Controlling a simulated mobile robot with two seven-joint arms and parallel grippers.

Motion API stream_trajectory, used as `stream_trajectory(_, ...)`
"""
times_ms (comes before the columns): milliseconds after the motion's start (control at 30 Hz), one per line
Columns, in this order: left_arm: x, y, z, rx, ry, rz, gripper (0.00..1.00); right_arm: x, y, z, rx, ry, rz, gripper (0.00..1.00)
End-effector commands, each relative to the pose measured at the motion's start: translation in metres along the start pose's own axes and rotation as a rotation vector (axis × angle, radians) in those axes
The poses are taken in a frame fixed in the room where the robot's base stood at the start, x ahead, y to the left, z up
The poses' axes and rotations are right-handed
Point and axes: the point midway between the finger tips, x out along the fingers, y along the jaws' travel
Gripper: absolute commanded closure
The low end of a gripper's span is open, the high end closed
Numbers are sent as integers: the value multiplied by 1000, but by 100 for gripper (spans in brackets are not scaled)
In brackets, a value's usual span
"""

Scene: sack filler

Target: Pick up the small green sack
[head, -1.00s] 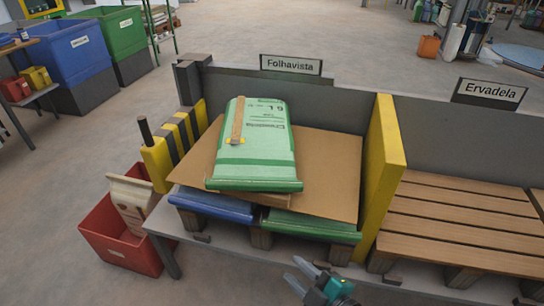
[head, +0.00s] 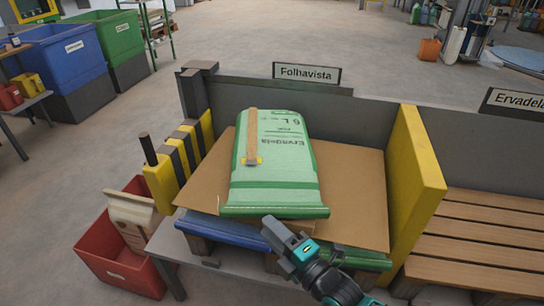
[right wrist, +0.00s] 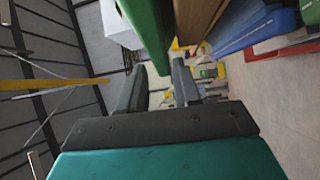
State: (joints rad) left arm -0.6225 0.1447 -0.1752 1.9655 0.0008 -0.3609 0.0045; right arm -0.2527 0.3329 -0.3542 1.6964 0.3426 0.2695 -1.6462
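The small green sack (head: 285,180), with pale green printed sides and darker green ends, lies on brown cardboard in the Folhavista bay in the head view. A brown strip with a yellow end lies on its top. My right gripper (head: 303,238) is at the sack's near end, with its fingers apart. In the right wrist view a green edge of a sack (right wrist: 148,38) shows just ahead of and between the open fingertips (right wrist: 158,80). I cannot tell whether they touch it. My left gripper is not in view.
A blue sack (head: 220,230) and another green sack (head: 360,259) lie under the cardboard (head: 352,190). A yellow divider (head: 415,175) stands to the right and a yellow-black striped guard (head: 178,160) to the left. A red bin (head: 112,262) stands at lower left.

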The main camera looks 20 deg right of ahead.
Motion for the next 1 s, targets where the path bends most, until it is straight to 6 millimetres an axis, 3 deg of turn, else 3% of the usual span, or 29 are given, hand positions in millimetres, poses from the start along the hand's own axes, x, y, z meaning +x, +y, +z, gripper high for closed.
stream_trajectory(400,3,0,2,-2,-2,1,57,48,1,0,2,1,1,68)
stream_trajectory(700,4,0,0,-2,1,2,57,54,2,0,2,1,-1,68)
stream_trajectory(1000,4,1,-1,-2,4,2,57,53,2,0,1,0,0,94)
